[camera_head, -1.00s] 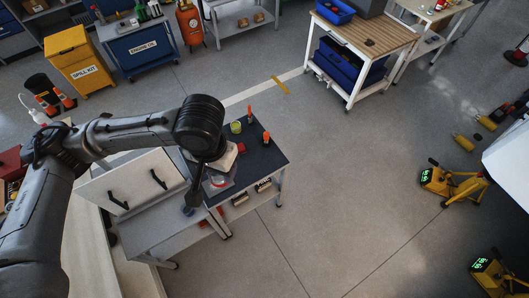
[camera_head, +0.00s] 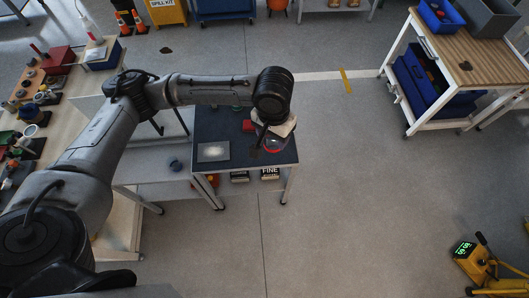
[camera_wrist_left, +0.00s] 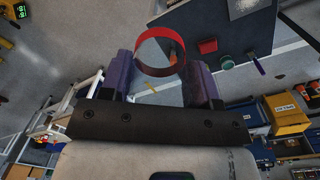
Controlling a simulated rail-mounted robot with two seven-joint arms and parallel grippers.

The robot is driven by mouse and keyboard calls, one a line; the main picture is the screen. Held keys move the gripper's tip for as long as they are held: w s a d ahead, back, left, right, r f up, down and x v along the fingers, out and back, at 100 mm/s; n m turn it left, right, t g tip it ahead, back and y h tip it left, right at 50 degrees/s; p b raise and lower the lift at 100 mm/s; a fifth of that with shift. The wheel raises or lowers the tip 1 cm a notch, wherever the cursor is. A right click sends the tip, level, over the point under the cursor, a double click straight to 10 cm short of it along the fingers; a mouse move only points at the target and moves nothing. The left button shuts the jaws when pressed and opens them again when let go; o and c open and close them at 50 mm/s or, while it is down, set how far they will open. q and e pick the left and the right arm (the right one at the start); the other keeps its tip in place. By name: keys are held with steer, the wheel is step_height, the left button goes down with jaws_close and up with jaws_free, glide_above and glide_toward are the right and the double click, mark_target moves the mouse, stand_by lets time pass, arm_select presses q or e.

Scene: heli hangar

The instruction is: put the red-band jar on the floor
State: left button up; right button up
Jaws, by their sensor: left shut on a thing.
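The red-band jar (camera_wrist_left: 160,46) is clear, with a wide red band at its rim. My left gripper (camera_wrist_left: 165,75) is shut on it, one finger on each side. In the head view the jar (camera_head: 275,146) shows just below the left gripper (camera_head: 272,136), over the right end of the dark-topped table (camera_head: 232,170). In the wrist view the jar appears against grey floor (camera_wrist_left: 95,40), with the tabletop off to the right. The jar's height above the floor is hard to tell. My right gripper is not in view.
A red block (camera_head: 249,126) and a grey plate (camera_head: 213,152) are on the dark tabletop, with boxes on the shelf below. A wood-topped cart (camera_head: 470,50) stands at the upper right. A yellow device (camera_head: 475,262) stands at the lower right. Open floor (camera_head: 345,190) lies between.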

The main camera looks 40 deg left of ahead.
arm_select(q)
steer(key=w+a+f+n+b, duration=0.1)
steer(key=w+a+f+b, duration=0.15)
steer(key=f+b, duration=0.85)
steer(key=w+a+f+b, duration=0.25)
steer(key=f+b, duration=0.35)
steer(key=f, duration=1.2)
steer(key=w+a+f+b, duration=0.1)
steer(key=a+f, duration=0.1)
steer(key=a, duration=0.1)
steer(key=w+a+f+b, duration=0.1)
steer(key=w+a+f, duration=0.1)
steer(key=a, duration=0.2)
steer(key=w+a+f+b, duration=0.1)
steer(key=w+a+f, duration=0.1)
steer(key=a+f, duration=0.1)
steer(key=shift+w+a, duration=0.2)
steer(key=shift+a, duration=0.15)
steer(key=shift+f+b, duration=0.7)
steer(key=shift+f, duration=1.35)
steer(key=o, duration=0.5)
steer(key=shift+f, duration=0.1)
steer(key=o, duration=0.4)
steer(key=shift+o, duration=0.2)
